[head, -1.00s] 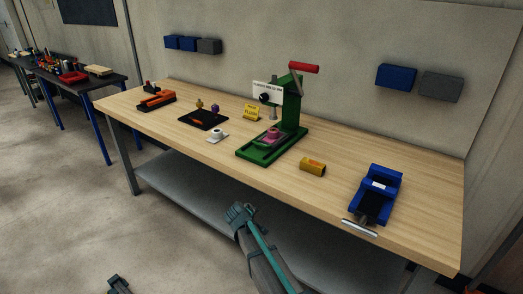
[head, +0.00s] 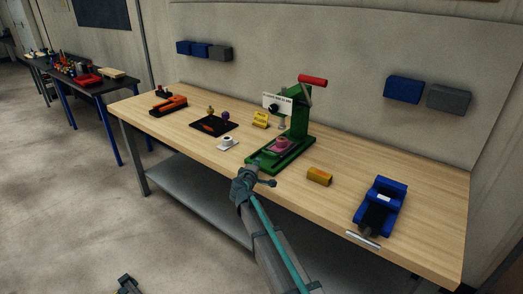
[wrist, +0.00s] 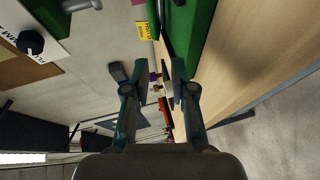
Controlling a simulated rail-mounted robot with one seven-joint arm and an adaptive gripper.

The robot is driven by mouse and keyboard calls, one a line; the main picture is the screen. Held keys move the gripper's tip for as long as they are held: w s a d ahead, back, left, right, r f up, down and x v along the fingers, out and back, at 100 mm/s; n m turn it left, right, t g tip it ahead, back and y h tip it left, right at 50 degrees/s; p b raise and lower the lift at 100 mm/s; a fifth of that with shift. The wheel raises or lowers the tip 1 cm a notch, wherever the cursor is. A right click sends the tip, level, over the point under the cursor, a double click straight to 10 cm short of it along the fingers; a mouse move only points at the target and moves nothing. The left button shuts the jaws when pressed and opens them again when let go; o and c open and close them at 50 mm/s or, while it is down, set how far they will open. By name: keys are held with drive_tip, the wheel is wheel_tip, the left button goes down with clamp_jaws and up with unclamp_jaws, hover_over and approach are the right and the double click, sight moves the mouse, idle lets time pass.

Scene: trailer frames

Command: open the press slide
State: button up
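The green press (head: 299,120) stands on the wooden bench with a red handle (head: 313,80) at its top. A pink piece (head: 282,144) sits low on its green base, under the head. I cannot tell the slide apart from the base. My gripper (head: 258,178) is at the bench's front edge, close to the near end of the base; contact cannot be told. In the wrist view my gripper (wrist: 157,76) has its two fingers apart with nothing between them. Green press parts (wrist: 190,28) show beyond and right of the fingers there.
On the bench (head: 420,245), a yellow cylinder (head: 319,176) and a blue vise (head: 381,205) stand right of the press. A white part (head: 228,143), a black tray (head: 214,126) and a yellow sign (head: 261,119) are left of it. Bare wood lies between them.

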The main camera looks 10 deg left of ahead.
sight(267, 160)
drive_tip(key=shift+w+d+r, duration=0.15)
drive_tip(key=shift+w+d, duration=0.05)
drive_tip(key=shift+d, duration=0.2)
drive_tip(key=shift+w+d+r, duration=0.1)
drive_tip(key=shift+w+d, duration=0.1)
drive_tip(key=shift+d, duration=0.2)
drive_tip(key=p+x, duration=0.4)
drive_tip(key=x, duration=0.5)
drive_tip(key=shift+w+r, duration=0.1)
drive_tip(key=shift+w, duration=0.05)
drive_tip(key=shift+w+d+f, duration=0.15)
drive_tip(key=shift+w+f, duration=0.05)
drive_tip(key=shift+w, duration=0.5)
clamp_jaws()
